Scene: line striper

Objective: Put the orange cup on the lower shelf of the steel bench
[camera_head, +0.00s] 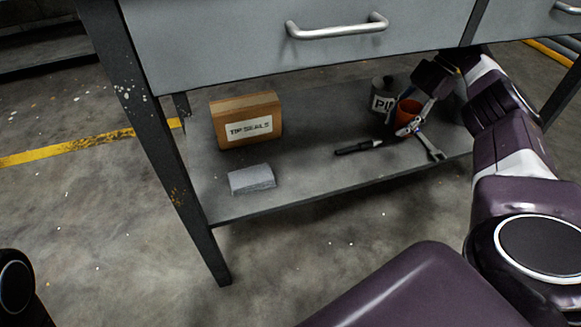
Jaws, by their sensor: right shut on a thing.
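The steel bench (250,55) has a grey drawer front and dark legs, and its lower shelf (310,182) shows below. The orange cup (404,112) is at the right part of the lower shelf. My right gripper (410,122) reaches in under the drawers from the right and is shut on the cup, covering part of it. The cup looks at or just above the shelf surface; I cannot tell if it touches. My left gripper is out of view.
On the shelf are a cardboard box labelled "TIP SEALS" (246,120), a grey block (251,178), a dark marker-like tool (358,147), a wrench (430,148) and a dark labelled can (382,96) close behind the cup. The shelf's front middle is clear.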

